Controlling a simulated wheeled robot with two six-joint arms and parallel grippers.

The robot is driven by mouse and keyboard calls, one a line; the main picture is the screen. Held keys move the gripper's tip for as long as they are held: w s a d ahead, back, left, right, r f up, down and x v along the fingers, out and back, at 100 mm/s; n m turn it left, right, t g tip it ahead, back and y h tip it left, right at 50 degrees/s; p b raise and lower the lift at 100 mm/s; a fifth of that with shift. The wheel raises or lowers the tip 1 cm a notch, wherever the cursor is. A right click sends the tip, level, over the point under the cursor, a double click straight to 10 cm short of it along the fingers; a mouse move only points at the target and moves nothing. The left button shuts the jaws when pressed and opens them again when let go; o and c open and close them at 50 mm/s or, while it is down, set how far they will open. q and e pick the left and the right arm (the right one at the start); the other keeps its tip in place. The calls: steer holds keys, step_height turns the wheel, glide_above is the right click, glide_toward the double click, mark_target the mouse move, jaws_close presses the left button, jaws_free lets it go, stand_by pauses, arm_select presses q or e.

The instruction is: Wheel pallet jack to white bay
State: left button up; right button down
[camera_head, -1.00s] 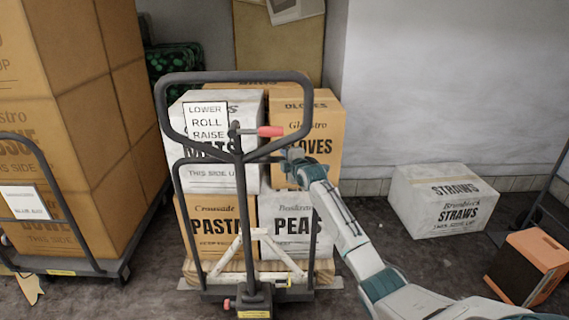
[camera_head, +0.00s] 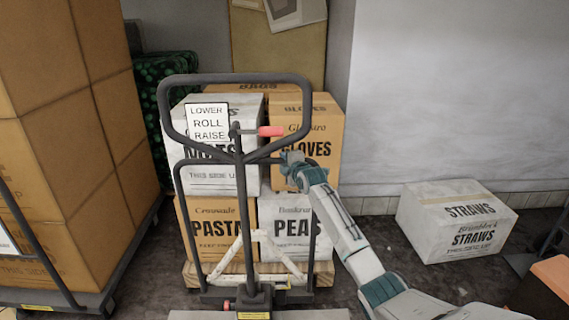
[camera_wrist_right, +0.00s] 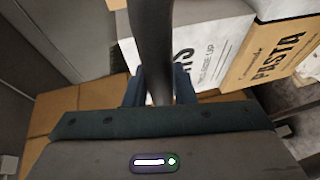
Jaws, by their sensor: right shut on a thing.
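The pallet jack stands in the middle of the head view, with a dark looped handle (camera_head: 243,79), a red lever (camera_head: 270,131) and a sign reading LOWER, ROLL, RAISE (camera_head: 207,123). A wooden pallet (camera_head: 232,280) at its base carries stacked PASTA (camera_head: 212,228), PEAS (camera_head: 290,228) and GLOVES (camera_head: 322,145) boxes. My left gripper is out of view. I see no marked white bay.
A tall cart of brown boxes (camera_head: 60,110) stands close on the left. A white STRAWS box (camera_head: 458,222) sits on the floor at right, by the pale wall (camera_head: 450,90). An orange box (camera_head: 552,275) is at the lower right edge. A green patterned stack (camera_head: 170,105) stands behind.

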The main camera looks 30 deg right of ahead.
steer(key=shift+s+a+f, duration=0.35)
steer(key=shift+s+f, duration=0.05)
steer(key=shift+s, duration=0.15)
steer(key=c, duration=1.3)
jaws_free()
steer(key=shift+c, duration=0.2)
steer(key=shift+o, duration=0.7)
steer(key=shift+w, duration=0.15)
steer(key=shift+w+d+f, duration=0.1)
steer(key=shift+w, duration=0.05)
steer(key=shift+r, duration=0.2)
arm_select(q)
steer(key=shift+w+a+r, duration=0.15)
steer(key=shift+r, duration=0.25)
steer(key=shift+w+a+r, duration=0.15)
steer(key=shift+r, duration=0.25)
arm_select(e)
steer(key=v, duration=1)
steer(key=shift+s, duration=0.35)
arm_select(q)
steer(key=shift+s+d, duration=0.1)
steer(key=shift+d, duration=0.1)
arm_select(e)
steer(key=shift+f, duration=0.1)
